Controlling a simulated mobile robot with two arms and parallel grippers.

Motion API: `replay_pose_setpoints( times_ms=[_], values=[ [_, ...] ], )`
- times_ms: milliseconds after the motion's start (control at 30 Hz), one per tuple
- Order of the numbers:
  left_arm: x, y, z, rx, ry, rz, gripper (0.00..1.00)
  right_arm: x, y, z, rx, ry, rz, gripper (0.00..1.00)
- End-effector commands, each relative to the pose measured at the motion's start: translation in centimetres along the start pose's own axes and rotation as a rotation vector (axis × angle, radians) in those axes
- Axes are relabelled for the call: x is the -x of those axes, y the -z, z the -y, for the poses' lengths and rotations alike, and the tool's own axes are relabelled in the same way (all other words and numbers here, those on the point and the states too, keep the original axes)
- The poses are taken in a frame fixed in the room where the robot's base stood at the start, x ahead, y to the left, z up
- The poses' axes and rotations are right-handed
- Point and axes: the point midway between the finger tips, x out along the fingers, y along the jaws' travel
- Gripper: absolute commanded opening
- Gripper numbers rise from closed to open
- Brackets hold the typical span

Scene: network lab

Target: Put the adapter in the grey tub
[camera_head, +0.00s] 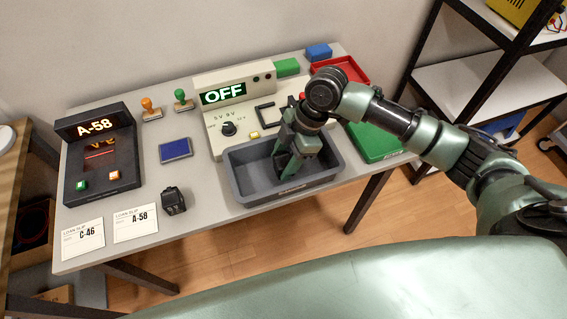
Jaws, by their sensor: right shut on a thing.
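The grey tub (250,197) stands near the front edge of the table, right of centre. My right gripper (285,168) reaches down into it, fingers pointing down. It is shut on a small dark thing, apparently an adapter, mostly hidden by the fingers. I cannot tell whether that thing touches the tub floor. A separate small black block-shaped device (173,201), which also looks like an adapter, sits on the table left of the tub. My left gripper is out of view.
A bench unit reading OFF (213,126) stands behind the tub. A green tray (378,143) is to its right, a red tray (350,68) behind. A dark A-58 console (99,190), blue pad (175,150), stamps and two loan slips (135,224) lie left.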

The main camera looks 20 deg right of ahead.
Motion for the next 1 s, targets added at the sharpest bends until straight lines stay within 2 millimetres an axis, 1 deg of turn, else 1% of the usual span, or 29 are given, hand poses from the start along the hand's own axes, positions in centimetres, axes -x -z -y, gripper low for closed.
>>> replay_pose_setpoints(
  times_ms=[33, 133, 467, 500, 567, 867, 1000],
  values=[
    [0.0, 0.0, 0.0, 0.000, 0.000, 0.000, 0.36, -0.8, -0.3, 0.0, -0.002, 0.001, -0.001, 0.03],
    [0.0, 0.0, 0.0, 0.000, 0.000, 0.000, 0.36, -1.7, -0.8, 0.0, -0.001, 0.000, 0.000, 0.03],
    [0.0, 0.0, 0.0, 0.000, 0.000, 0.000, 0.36, -2.0, -0.8, 0.0, 0.000, -0.002, 0.000, 0.03],
    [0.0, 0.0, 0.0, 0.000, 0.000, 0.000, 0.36, -2.0, -0.9, 0.0, 0.000, -0.001, 0.000, 0.56],
    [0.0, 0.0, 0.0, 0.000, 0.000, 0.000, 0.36, -2.0, -0.9, 0.0, 0.000, -0.001, 0.000, 0.72],
    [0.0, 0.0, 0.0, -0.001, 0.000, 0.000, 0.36, -2.0, -0.8, 0.0, 0.000, -0.001, 0.000, 0.72],
    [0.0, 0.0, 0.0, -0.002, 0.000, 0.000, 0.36, -1.1, -0.8, -0.1, 0.000, -0.003, 0.001, 0.72]
  ],
)
